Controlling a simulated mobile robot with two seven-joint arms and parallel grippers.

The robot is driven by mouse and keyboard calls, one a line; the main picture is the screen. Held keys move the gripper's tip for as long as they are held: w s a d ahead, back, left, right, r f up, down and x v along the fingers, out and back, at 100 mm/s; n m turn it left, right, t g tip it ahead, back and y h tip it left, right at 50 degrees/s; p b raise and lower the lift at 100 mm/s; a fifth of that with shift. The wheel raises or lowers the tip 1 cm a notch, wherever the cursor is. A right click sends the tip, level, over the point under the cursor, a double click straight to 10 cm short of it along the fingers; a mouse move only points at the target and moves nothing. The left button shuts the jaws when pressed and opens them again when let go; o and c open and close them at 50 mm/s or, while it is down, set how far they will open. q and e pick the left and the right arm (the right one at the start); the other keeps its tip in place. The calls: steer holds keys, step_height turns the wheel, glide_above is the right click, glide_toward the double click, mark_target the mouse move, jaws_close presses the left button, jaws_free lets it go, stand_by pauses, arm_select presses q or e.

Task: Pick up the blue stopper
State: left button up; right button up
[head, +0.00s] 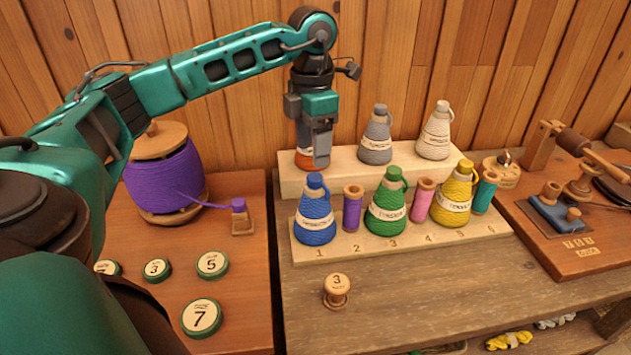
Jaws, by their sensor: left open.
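The blue stopper (315,181) is a small rounded cap on the neck of the blue cord-wrapped bottle (314,221). That bottle stands upright at the left end of the front row, above the number 1. My left gripper (319,158) points down just above the blue stopper. It is open, with nothing seen held between its fingers. It hides most of an orange bottle (304,160) on the step behind. I cannot tell whether the fingertips touch the stopper. My right gripper is out of view.
Green (387,207) and yellow (455,200) bottles share the front board with purple (352,210), pink and teal spools. Grey (376,136) and cream (435,132) bottles stand on the step behind. A knob marked 3 (337,291) stands in front; the table's front right is clear.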

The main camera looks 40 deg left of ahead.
mark_target(315, 176)
arm_select(q)
steer(key=f, duration=0.5)
steer(key=shift+d+f, duration=0.2)
steer(key=shift+f, duration=0.2)
steer(key=c, duration=1.1)
steer(key=shift+r, duration=0.15)
